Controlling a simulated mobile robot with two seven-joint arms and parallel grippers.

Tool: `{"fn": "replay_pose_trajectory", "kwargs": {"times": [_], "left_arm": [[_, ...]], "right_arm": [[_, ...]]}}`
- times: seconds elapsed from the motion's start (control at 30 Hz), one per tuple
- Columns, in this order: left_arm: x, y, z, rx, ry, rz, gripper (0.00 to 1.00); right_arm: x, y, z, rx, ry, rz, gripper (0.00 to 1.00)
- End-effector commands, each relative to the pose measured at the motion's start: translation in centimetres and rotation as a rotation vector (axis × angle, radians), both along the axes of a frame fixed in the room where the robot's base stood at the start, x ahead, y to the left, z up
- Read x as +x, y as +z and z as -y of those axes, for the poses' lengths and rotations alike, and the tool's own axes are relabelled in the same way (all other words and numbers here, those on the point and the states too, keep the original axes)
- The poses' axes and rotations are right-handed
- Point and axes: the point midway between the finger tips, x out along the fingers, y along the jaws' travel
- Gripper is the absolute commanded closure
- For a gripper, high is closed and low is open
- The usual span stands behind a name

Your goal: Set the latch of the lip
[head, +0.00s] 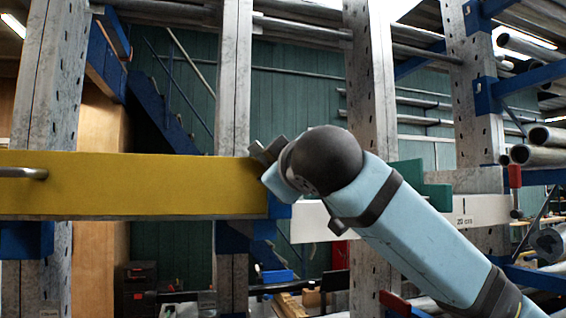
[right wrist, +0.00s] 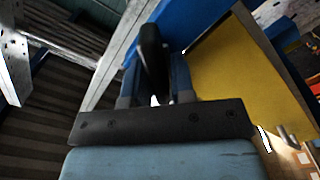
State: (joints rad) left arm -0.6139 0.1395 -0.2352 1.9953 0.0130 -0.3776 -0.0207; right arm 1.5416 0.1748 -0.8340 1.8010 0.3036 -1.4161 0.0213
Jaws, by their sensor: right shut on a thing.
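The long yellow lip (head: 120,186) runs level across the left half of the head view, with a metal handle (head: 22,173) on its face. My right gripper (head: 268,152) is at the lip's right end, mostly hidden behind its own wrist. In the right wrist view the gripper (right wrist: 154,88) is shut on a dark upright piece, seemingly the latch (right wrist: 151,52). The yellow lip (right wrist: 235,80) shows to the right of it, beside a blue surface. The latch's exact position is hidden in the head view. My left gripper is not in view.
Grey perforated posts (head: 232,80) stand behind the lip. A white beam (head: 480,211) with a length mark and a green block (head: 436,196) lie behind my right arm. A red-handled part (head: 515,178) hangs at the right, near pipe ends (head: 541,156). Clutter lies below.

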Motion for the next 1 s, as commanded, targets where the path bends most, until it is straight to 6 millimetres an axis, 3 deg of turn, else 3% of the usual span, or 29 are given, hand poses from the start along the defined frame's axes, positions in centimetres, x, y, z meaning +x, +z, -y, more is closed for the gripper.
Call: {"fn": "replay_pose_trajectory", "kwargs": {"times": [0.6, 1.0], "left_arm": [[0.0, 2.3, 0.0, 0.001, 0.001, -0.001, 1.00], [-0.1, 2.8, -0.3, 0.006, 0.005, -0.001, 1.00]], "right_arm": [[-0.1, -0.3, -0.3, -0.523, 0.002, 0.172, 1.00], [-0.1, -0.7, -0.3, -0.700, 0.002, 0.229, 1.00]]}}
